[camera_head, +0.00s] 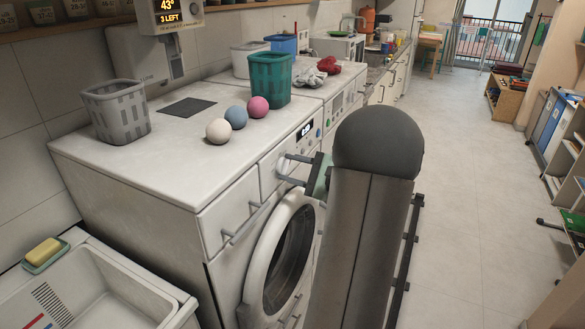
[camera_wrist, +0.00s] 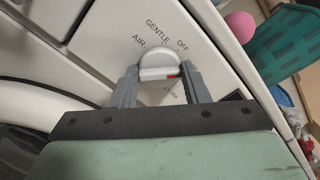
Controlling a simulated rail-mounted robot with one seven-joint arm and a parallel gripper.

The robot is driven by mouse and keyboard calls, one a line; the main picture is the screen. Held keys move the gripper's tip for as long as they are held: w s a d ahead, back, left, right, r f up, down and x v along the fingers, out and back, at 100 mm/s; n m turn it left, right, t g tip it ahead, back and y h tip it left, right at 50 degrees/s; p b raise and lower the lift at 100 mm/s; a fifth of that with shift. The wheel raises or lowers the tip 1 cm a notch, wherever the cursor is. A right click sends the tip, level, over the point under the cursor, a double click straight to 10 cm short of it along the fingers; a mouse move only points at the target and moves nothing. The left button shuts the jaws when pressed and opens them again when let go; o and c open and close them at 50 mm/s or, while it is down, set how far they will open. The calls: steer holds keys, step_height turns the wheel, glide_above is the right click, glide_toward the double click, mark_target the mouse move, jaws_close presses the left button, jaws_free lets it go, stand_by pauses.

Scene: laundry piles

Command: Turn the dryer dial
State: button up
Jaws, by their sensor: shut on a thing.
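The dryer dial (camera_wrist: 157,62) is a white round knob with a raised grip bar and a red mark at the bar's right end. The labels AIR, GENTLE and OFF show around it; the red mark points right, below OFF, where the lettering is partly hidden. My gripper (camera_wrist: 160,75) is shut on the dial, one grey finger at each end of the bar. In the head view the dial (camera_head: 283,165) is on the front panel of the white dryer (camera_head: 215,205), between the fingers of my gripper (camera_head: 288,168). My arm hides part of the dryer's front.
On the machine top are a grey basket (camera_head: 117,112), a teal basket (camera_head: 270,80) and white, blue and pink balls (camera_head: 257,107). A drawer handle (camera_head: 245,223) and the round door (camera_head: 285,262) are near the dial. Open floor (camera_head: 465,170) lies right.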

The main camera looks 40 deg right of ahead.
steer(key=o, duration=1)
steer(key=shift+c, duration=0.2)
steer(key=shift+s, duration=0.1)
steer(key=b+v, duration=0.2)
steer(key=v, duration=1.5)
steer(key=shift+s+b, duration=0.15)
steer(key=shift+b, duration=0.2)
steer(key=shift+f, duration=0.1)
